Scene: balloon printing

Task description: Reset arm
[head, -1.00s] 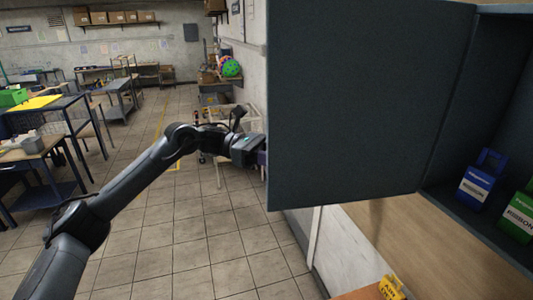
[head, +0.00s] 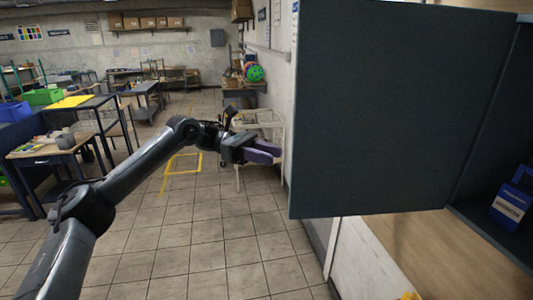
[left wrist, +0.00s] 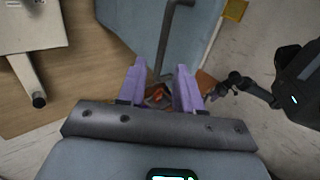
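My left gripper (head: 276,152), with two purple fingers, is left of the dark grey cabinet door (head: 390,110) in the head view. The door stands open. A gap shows between fingertips and door edge in the picture; the distance in depth is unclear. In the left wrist view the gripper's fingers (left wrist: 160,72) are apart with nothing clamped between them. A dark bent bar, perhaps a handle, shows beyond them against a grey-blue panel (left wrist: 135,25).
A blue box (head: 512,207) stands inside the cabinet at the right. A wooden surface (head: 410,245) lies below the door. A white wire cart (head: 258,125) is behind my left gripper. Tables (head: 60,155) stand at the left; the tiled floor between is clear.

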